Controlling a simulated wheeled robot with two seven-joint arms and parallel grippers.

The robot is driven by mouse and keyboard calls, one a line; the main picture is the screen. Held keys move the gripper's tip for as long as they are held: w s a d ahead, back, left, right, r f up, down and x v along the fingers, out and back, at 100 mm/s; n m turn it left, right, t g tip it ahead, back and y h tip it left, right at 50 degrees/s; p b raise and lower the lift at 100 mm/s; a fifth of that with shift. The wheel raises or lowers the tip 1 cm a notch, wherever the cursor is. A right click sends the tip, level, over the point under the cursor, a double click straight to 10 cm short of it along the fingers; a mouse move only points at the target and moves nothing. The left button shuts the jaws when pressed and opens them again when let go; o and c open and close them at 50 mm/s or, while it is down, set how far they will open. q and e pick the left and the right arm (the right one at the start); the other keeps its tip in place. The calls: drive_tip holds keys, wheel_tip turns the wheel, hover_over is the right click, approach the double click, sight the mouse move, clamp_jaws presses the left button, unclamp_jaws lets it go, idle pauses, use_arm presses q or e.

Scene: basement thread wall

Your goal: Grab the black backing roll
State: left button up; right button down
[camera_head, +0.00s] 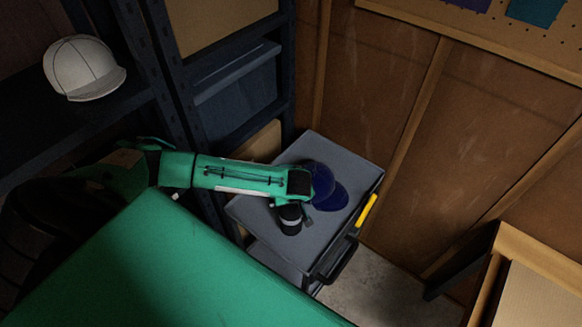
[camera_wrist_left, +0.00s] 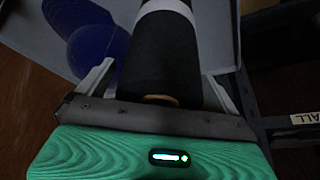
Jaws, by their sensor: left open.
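The black backing roll (camera_head: 291,220), with a white band around it, is on the grey cart top (camera_head: 262,215), near its front left part. In the left wrist view the black roll (camera_wrist_left: 166,60) lies between the two spread fingers of my left gripper (camera_wrist_left: 160,75). The jaws are open, with a finger on each side of the roll. I cannot tell whether either finger touches it. In the head view my left gripper (camera_head: 297,203) is over the roll and hides part of it. My right gripper is not in view.
A dark blue rounded object (camera_head: 333,197) is on the cart beside the roll, and also shows in the wrist view (camera_wrist_left: 95,45). A yellow strip (camera_head: 367,210) is on the cart's right side. Dark shelving (camera_head: 180,95) stands left, holding a white cap (camera_head: 84,68).

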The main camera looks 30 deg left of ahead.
use_arm(q)
drive_tip(key=c, duration=1.7)
